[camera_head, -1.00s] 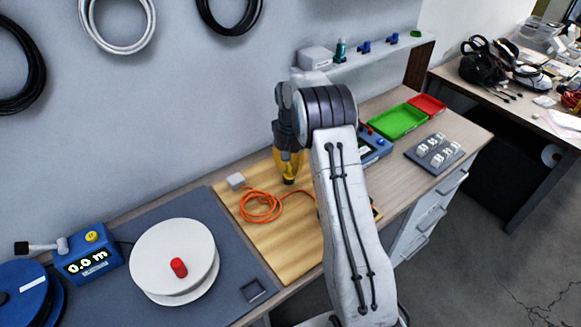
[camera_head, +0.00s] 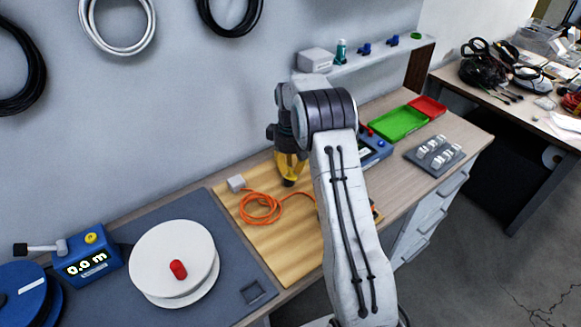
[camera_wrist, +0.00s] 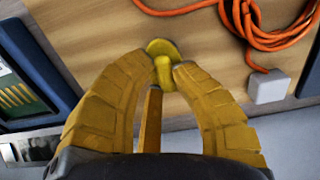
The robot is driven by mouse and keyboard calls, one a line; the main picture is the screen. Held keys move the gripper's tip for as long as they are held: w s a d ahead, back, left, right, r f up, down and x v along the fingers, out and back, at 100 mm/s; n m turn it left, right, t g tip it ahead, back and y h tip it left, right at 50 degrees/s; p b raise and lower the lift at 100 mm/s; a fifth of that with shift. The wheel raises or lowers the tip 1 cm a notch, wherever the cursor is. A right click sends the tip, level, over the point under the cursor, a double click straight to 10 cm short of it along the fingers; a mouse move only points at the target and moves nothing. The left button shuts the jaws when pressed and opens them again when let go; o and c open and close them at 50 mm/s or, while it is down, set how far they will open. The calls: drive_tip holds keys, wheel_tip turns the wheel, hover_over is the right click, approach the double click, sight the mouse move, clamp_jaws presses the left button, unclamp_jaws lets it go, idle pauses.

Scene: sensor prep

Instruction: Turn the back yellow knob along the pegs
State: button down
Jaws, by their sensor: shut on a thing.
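A yellow knob (camera_wrist: 165,62) with a raised grip ridge sits on the wooden board (camera_wrist: 115,30). In the wrist view it is between the tips of my gripper (camera_wrist: 168,72), which is shut on it from both sides. In the head view my gripper (camera_head: 289,178) points down at the back of the board (camera_head: 285,250); the knob there is hidden by the fingers. I cannot make out the pegs.
An orange cable (camera_head: 260,208) lies coiled left of my gripper, with a pale block (camera_head: 237,182) at its end. A blue instrument (camera_head: 374,148) stands to the right. Green (camera_head: 399,122) and red trays (camera_head: 428,106) lie beyond it. A white spool (camera_head: 172,255) is at the left.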

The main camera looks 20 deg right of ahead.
sight(290, 168)
drive_tip(key=shift+f, duration=0.1)
drive_tip(key=c, duration=1)
unclamp_jaws()
wheel_tip(290, 168, up, 12)
drive_tip(key=shift+r, duration=0.1)
idle(0.5)
